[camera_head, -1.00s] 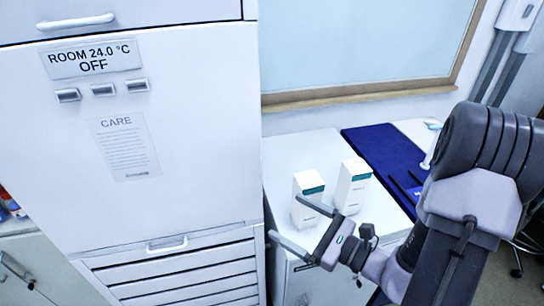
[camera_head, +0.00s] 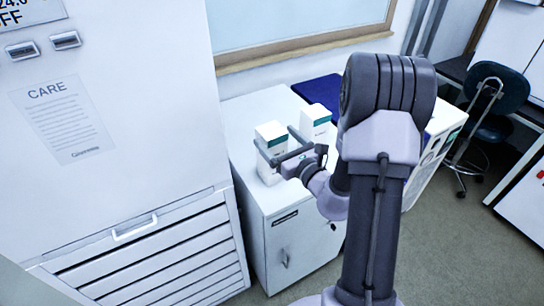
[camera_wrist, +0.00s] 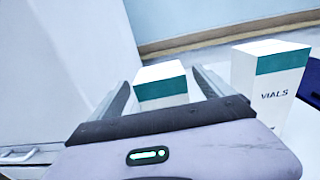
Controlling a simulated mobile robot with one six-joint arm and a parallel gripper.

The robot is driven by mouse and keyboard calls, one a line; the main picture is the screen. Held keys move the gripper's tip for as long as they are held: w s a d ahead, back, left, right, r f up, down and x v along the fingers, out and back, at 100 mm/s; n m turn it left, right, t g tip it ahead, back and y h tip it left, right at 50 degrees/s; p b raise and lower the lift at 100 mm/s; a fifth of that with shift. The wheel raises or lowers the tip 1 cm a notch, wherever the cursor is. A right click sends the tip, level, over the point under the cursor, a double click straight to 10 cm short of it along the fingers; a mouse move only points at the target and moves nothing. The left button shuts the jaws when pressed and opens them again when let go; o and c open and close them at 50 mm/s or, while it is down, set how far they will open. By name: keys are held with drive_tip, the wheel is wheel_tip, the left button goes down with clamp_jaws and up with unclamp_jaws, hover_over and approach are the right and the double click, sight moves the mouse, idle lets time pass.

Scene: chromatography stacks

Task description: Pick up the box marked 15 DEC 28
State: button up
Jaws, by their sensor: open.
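Two white boxes with teal bands stand upright on a white cabinet top. The left box (camera_head: 268,137) is between or just beyond the fingers of my gripper (camera_head: 274,147), and part of it is hidden by them. In the wrist view this box (camera_wrist: 161,84) shows between the two fingers, its lower part hidden by my gripper body. The right box (camera_head: 315,122) stands just outside the right finger. In the wrist view the right box (camera_wrist: 268,85) reads "VIALS". My gripper is open and empty. No date marking is readable on either box.
The white cabinet (camera_head: 262,108) holds the boxes. A tall white unit with a CARE notice (camera_head: 62,118) rises close on the left. A dark blue mat (camera_head: 318,90) lies behind the boxes. A window ledge (camera_head: 290,49) runs along the back. A chair (camera_head: 490,105) stands far right.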

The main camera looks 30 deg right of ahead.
sight(272, 130)
drive_tip(key=w, duration=0.3)
drive_tip(key=shift+w+a, duration=0.15)
drive_tip(key=c, duration=1.9)
clamp_jaws()
drive_tip(key=shift+r, duration=0.1)
